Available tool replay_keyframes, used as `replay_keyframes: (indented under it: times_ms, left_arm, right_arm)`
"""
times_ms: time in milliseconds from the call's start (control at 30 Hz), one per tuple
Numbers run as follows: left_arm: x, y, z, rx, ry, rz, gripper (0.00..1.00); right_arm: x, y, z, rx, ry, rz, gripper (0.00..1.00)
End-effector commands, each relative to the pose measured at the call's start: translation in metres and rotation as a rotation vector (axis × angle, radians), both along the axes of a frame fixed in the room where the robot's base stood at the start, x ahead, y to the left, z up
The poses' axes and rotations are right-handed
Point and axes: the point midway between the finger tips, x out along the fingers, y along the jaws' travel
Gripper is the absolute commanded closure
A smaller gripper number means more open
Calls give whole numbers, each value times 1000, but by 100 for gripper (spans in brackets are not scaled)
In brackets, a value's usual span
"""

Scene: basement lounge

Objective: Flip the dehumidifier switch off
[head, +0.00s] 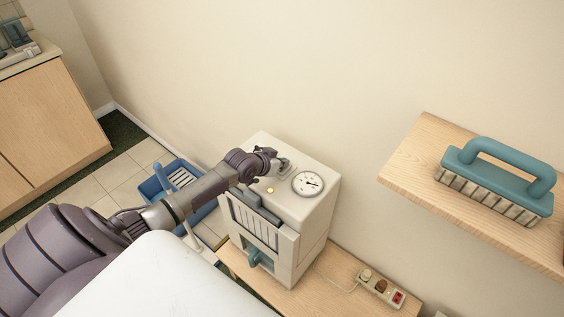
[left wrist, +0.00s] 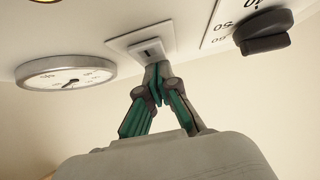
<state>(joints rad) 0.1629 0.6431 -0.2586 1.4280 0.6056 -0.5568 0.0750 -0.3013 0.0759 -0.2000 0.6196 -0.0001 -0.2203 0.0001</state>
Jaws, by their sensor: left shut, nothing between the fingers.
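The white dehumidifier (head: 316,225) stands on a wooden bench, with a round dial (head: 308,183) and a small amber light (head: 270,190) on its top. A switch on a pale square plate (left wrist: 140,40) shows in the left wrist view, between the dial (left wrist: 66,75) and a dark knob (left wrist: 264,30). My left gripper (head: 275,157) is over the top of the dehumidifier at the switch. In the left wrist view my left gripper (left wrist: 157,80) is shut and empty, its tips right by the plate. I cannot tell whether they touch the switch. My right gripper is not in view.
A wooden shelf (head: 405,165) with a teal-handled brush (head: 500,180) juts out at the right. A power strip (head: 380,289) lies on the bench (head: 335,285). A blue bin (head: 152,188) stands on the floor behind my arm. A wooden cabinet (head: 45,130) is at far left.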

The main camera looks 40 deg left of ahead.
Motion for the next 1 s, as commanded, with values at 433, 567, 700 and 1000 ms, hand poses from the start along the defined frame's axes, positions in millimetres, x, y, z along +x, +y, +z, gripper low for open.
replay_keyframes:
  times_ms: [433, 567, 700, 1000]
  left_arm:
    - [2, 0, -5, 0, 2, 0, 100]
    - [4, -1, -5, 0, 2, 0, 100]
    - [11, -1, -3, -1, 1, 1, 100]
    - [17, -1, -1, 0, 1, 0, 100]
  right_arm:
    - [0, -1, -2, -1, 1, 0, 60]
    - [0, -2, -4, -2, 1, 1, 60]
    - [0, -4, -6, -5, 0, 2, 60]
    - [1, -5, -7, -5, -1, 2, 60]
